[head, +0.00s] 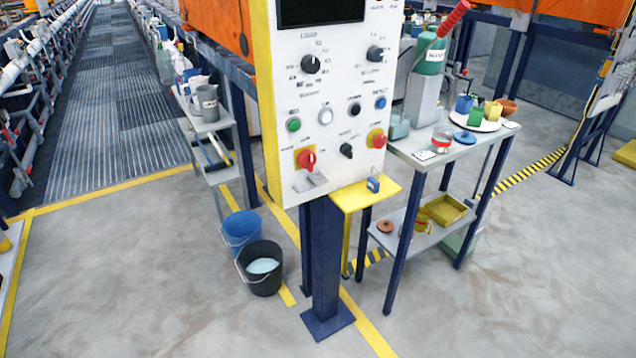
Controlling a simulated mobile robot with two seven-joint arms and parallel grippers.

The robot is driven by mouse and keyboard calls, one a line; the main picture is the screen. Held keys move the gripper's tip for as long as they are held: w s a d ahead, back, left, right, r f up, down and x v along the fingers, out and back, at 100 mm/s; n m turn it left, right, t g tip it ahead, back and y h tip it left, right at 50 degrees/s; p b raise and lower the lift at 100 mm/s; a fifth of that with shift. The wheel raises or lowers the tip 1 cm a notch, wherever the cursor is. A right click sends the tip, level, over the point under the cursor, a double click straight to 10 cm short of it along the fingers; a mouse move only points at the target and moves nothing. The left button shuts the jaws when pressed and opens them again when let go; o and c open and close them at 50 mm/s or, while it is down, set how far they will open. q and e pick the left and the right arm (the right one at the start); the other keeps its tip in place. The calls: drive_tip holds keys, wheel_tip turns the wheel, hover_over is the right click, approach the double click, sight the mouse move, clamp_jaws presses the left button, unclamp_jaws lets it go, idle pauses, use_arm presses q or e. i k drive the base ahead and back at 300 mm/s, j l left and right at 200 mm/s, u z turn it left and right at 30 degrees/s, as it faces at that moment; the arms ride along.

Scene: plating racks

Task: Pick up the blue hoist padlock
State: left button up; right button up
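A small blue padlock (373,184) stands on a small yellow shelf (354,198) at the right side of the control panel. Its shackle is on top, and it looks free of any hasp, though it is too small to be certain. Neither of my grippers shows in the head view.
The white control panel (330,100) on a dark blue post (325,255) stands just left of the padlock. A grey bench (455,150) with pots and bottles is on the right. A blue bucket (240,228) and black bucket (262,275) sit on the floor. The front floor is clear.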

sight(372, 184)
drive_tip(key=i+l+u, duration=0.85)
drive_tip(key=i+l, duration=0.05)
drive_tip(key=l, duration=0.1)
